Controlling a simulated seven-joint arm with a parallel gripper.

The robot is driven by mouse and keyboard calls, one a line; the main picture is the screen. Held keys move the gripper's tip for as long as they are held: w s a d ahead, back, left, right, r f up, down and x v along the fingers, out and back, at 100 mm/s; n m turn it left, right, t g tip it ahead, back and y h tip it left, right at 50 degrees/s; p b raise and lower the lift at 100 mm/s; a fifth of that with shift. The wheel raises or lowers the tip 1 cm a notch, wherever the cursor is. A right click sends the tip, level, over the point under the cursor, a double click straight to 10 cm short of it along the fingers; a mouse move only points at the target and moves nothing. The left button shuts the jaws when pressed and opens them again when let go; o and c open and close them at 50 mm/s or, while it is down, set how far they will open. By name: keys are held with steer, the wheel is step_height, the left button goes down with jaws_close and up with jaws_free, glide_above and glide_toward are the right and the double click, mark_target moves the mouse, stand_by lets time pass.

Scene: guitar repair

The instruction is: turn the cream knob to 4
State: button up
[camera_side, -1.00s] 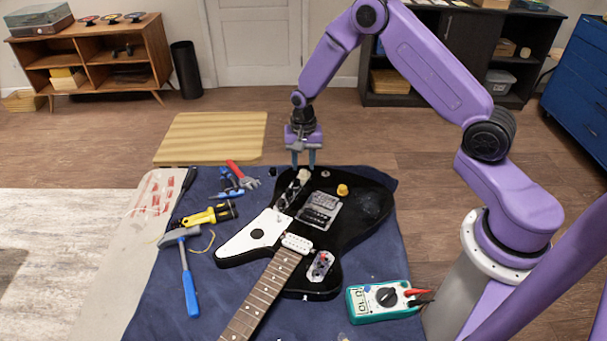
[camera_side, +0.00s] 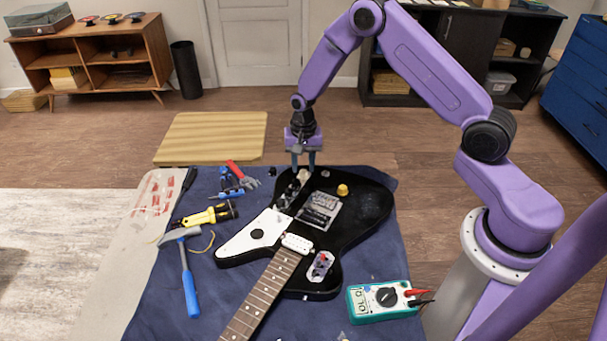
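The cream knob (camera_side: 304,175) is at the far edge of the black guitar (camera_side: 362,221), which lies on the blue mat. My gripper (camera_side: 303,167) points straight down over it, with two blue-grey fingers apart, one on each side of the knob's top. I see a gap between the fingers and cannot tell whether they touch the knob. The knob's number marks are too small to read.
An orange knob (camera_side: 342,190) stands to the right on the guitar. A hammer (camera_side: 187,272), a yellow tool (camera_side: 211,214) and red-handled pliers (camera_side: 242,173) lie left of it. A multimeter (camera_side: 378,302) sits at the front right.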

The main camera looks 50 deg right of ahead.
steer(key=shift+f, duration=1.1)
steer(key=shift+r, duration=0.15)
stand_by(0.5)
stand_by(0.4)
steer(key=c, duration=0.6)
